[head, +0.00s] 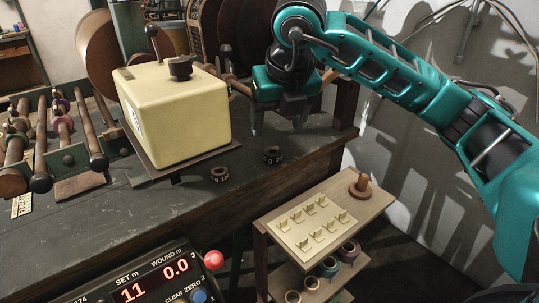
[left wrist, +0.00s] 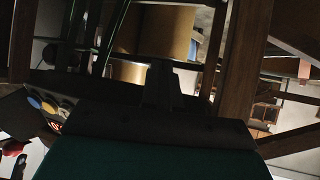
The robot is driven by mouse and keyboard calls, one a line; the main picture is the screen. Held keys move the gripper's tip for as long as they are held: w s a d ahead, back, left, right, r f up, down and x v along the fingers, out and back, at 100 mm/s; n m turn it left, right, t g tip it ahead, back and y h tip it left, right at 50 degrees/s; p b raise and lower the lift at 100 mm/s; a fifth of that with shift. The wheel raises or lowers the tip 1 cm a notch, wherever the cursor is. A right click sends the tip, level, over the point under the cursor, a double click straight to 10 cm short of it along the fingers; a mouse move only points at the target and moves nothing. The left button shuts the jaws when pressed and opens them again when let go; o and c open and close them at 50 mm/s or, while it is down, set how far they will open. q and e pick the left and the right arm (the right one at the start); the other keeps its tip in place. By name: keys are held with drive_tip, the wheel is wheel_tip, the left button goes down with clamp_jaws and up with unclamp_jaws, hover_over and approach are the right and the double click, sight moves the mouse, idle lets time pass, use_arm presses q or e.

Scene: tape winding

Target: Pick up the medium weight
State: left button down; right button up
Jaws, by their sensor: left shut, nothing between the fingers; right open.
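Two small dark round weights with pale markings lie on the dark bench in the head view. One weight (head: 219,174) is near the bench's front edge below the cream box; the other weight (head: 272,155) is farther right. Their markings are too small to read, so I cannot tell which is the medium one. My right gripper (head: 277,127) is open and empty, fingers pointing down, above and just behind the right-hand weight. My left gripper (left wrist: 163,85) shows dark in the left wrist view, shut and empty; it is not seen in the head view.
The cream box (head: 175,115) with a black knob stands left of my right gripper. Wooden-handled rods (head: 60,140) lie at left. A small wooden stand (head: 330,215) with a peg is in front at right. A red digital display (head: 150,285) is at the bottom.

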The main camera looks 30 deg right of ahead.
sight(273, 147)
drive_tip(key=x, duration=0.3)
drive_tip(key=shift+f, duration=0.15)
drive_tip(key=x, duration=0.2)
drive_tip(key=b+x, duration=0.2)
drive_tip(key=x, duration=0.1)
drive_tip(key=shift+w+d+f, duration=0.2)
drive_tip(key=shift+d, duration=0.2)
drive_tip(key=shift+w+f, duration=0.15)
drive_tip(key=shift+f, duration=0.1)
use_arm(q)
drive_tip(key=shift+w+d+f, duration=0.3)
drive_tip(key=shift+d+f, duration=0.15)
use_arm(e)
drive_tip(key=c, duration=1.3)
use_arm(q)
drive_tip(key=shift+a, duration=0.1)
use_arm(e)
drive_tip(key=shift+o, duration=0.2)
drive_tip(key=shift+r, duration=0.2)
